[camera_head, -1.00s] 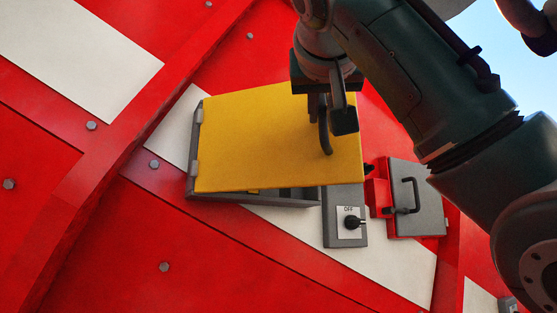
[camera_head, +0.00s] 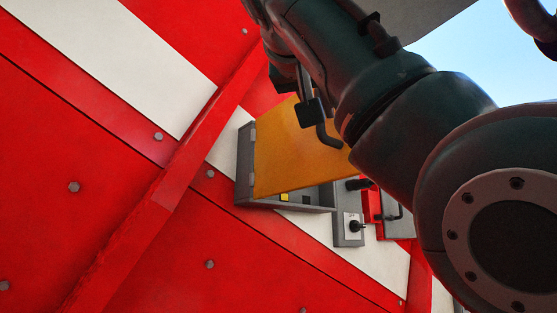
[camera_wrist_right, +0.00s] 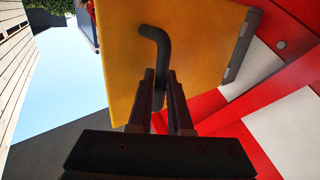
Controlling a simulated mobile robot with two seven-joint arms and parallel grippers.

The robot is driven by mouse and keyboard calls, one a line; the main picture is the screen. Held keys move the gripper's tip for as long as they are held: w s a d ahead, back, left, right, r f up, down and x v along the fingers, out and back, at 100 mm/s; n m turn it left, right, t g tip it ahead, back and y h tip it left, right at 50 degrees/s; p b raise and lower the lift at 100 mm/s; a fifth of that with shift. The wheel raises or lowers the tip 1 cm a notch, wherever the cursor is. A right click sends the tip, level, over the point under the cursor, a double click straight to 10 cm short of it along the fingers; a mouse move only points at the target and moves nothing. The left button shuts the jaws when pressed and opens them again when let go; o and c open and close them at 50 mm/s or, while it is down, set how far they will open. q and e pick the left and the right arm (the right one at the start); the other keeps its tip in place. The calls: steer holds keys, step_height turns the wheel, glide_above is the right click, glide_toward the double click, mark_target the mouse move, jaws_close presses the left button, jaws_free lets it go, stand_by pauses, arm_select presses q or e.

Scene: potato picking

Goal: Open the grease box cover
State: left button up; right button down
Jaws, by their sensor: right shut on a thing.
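The grease box (camera_head: 243,165) is a grey box on the red and white wall in the head view. Its yellow cover (camera_head: 285,160) is hinged on the left side and stands partly open, its right edge swung away from the box. A gap shows part of the grey inside and a small yellow item (camera_head: 284,197). My right gripper (camera_head: 312,112) is shut on the cover's black bent handle (camera_head: 327,136). The handle (camera_wrist_right: 157,45) also shows between the fingers (camera_wrist_right: 163,80) in the right wrist view. My left gripper is not in view.
A grey switch panel with a black knob (camera_head: 355,226) sits right of the box. Beyond it is a red and grey box (camera_head: 397,225), partly hidden by my right arm. A raised red beam (camera_head: 160,200) with bolts crosses the wall at left.

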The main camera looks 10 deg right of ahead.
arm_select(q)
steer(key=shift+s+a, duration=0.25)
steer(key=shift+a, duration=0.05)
arm_select(e)
steer(key=shift+a, duration=0.65)
steer(key=shift+f, duration=0.1)
steer(key=c, duration=1.1)
jaws_free()
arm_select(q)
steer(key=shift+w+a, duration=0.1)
arm_select(e)
steer(key=shift+o, duration=1.3)
steer(key=shift+h, duration=0.3)
steer(key=shift+s, duration=0.1)
arm_select(q)
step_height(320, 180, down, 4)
steer(key=b, duration=0.3)
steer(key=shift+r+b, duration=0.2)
steer(key=shift+b, duration=0.1)
arm_select(e)
steer(key=v, duration=0.9)
steer(key=shift+s+a+r, duration=0.2)
steer(key=shift+s, duration=0.15)
